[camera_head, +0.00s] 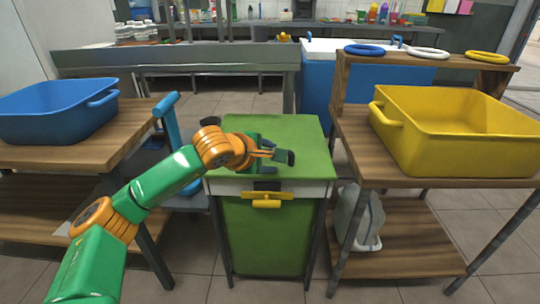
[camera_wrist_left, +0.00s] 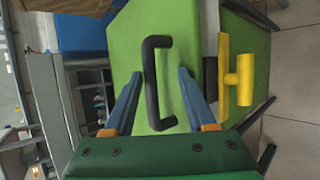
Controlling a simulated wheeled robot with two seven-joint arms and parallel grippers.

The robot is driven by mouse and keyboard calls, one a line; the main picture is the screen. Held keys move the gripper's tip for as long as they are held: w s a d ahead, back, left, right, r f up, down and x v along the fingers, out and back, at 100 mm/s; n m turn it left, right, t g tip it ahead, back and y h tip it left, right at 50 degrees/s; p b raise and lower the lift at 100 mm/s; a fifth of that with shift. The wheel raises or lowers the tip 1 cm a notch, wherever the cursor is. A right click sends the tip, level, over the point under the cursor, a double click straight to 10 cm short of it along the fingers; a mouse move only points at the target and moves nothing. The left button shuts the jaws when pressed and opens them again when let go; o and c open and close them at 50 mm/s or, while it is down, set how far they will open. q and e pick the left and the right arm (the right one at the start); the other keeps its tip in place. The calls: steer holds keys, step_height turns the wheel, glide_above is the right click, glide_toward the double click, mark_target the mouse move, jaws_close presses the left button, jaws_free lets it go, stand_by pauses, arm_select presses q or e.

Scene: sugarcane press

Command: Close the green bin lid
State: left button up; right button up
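The green bin (camera_head: 265,235) stands between two wooden tables. Its green lid (camera_head: 300,130) looks flat and level across the top, above a pale band. A yellow T-shaped latch (camera_head: 267,203) sits on the bin's front and also shows in the wrist view (camera_wrist_left: 240,83). My left gripper (camera_head: 277,149) is over the lid, pointing right. In the wrist view its two blue fingers (camera_wrist_left: 159,85) are apart, with a black bar handle (camera_wrist_left: 151,85) on the green surface between them. I cannot tell whether they touch it. My right gripper is out of view.
A blue tub (camera_head: 55,110) stands on the left table, and a yellow tub (camera_head: 455,130) on the right table (camera_head: 365,165). A shelf with several coloured rings (camera_head: 428,53) stands behind the yellow tub. A blue upright (camera_head: 168,125) is close to the bin's left side.

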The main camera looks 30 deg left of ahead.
arm_select(q)
steer(key=v, duration=0.7)
steer(key=shift+p, duration=0.35)
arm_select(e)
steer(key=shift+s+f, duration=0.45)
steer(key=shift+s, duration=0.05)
